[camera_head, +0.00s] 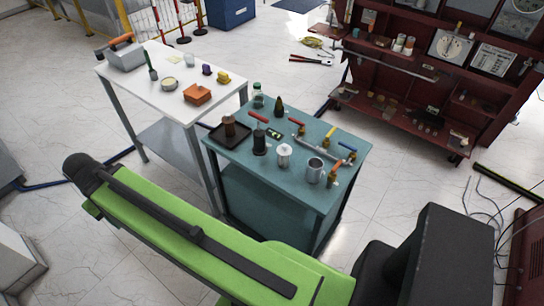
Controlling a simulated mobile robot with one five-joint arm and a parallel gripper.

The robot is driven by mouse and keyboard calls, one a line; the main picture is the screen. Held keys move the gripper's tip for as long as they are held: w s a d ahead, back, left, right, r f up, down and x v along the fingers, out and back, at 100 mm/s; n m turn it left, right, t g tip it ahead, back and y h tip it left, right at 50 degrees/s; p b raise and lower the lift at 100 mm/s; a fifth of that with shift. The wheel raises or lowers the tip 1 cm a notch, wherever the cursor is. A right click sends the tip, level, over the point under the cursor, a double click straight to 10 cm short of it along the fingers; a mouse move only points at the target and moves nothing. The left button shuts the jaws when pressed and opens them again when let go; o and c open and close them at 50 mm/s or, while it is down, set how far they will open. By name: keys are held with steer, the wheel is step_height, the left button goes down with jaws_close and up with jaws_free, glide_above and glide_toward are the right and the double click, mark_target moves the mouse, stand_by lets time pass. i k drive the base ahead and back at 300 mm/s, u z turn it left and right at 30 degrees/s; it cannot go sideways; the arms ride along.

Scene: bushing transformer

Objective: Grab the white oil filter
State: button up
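A small white canister with a lid-like top (284,156), which looks like the white oil filter, stands upright near the middle of the teal table (335,197). A grey metal mug (314,171) stands just to its right, and a black cylinder (259,142) stands to its left. Nothing is touching the white canister as far as I can see. My green arm crosses the foreground below the table, apart from the canister. My gripper's fingers do not show.
The teal table also holds a dark tray (232,143), a green-capped bottle (258,96) and several valves and tools. A white table (140,85) with an orange box (197,94) adjoins on the left. A red cabinet (375,105) stands behind. Tiled floor is open between them.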

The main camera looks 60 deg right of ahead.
mark_target(284, 151)
steer(key=u, duration=0.7)
steer(key=i, duration=1.05)
steer(key=z, duration=0.3)
steer(key=k, duration=0.1)
steer(key=z, duration=3.15)
steer(key=i, duration=0.4)
steer(key=z, duration=0.3)
steer(key=k, duration=0.85)
steer(key=u, duration=0.2)
steer(key=i, duration=0.55)
steer(key=z, duration=0.1)
